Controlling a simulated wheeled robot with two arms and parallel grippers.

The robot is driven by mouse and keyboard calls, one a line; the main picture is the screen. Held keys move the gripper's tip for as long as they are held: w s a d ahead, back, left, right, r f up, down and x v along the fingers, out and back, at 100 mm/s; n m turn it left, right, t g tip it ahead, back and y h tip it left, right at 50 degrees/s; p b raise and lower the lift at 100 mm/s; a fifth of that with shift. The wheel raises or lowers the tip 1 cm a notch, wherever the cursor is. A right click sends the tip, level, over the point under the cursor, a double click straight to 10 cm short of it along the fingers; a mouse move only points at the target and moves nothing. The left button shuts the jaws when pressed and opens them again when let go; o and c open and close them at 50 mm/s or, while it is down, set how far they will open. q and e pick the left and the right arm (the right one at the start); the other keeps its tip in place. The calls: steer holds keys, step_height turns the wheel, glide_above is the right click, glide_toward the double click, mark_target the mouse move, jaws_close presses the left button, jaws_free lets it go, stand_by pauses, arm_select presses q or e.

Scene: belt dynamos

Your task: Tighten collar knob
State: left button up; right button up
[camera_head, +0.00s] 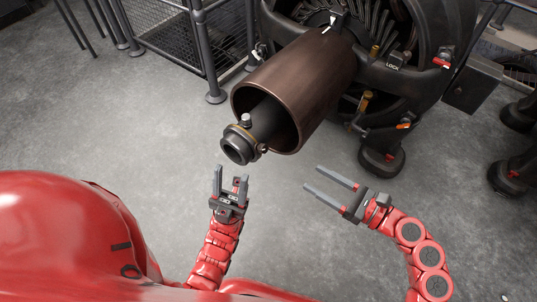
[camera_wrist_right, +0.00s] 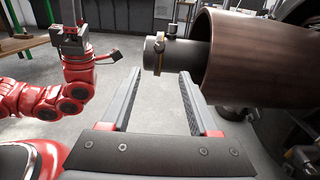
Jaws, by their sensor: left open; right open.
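The collar (camera_head: 239,144) is a dark ring with a brass-coloured band at the end of a shaft that sticks out of a brown cylinder (camera_head: 305,85). A small pale knob (camera_head: 246,120) stands on top of the collar, and another small fitting shows at its lower right. In the right wrist view the collar (camera_wrist_right: 158,55) and its knob (camera_wrist_right: 171,31) are ahead, beyond the fingertips. My left gripper (camera_head: 230,174) is open and empty, just below the collar. My right gripper (camera_head: 331,184) is open and empty, right of and below the collar, apart from it.
The large dark machine (camera_head: 410,60) with a LOCK label and several coloured levers fills the top right. Its foot (camera_head: 381,158) stands on the floor behind my right gripper. Metal railings (camera_head: 205,50) stand at the upper left. The grey floor (camera_head: 110,120) at left is clear.

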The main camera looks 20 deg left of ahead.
mark_target(266, 150)
steer(key=b+x, duration=0.2)
steer(key=x, duration=1.3)
steer(key=shift+a+r, duration=0.1)
steer(key=shift+a, duration=0.05)
jaws_close()
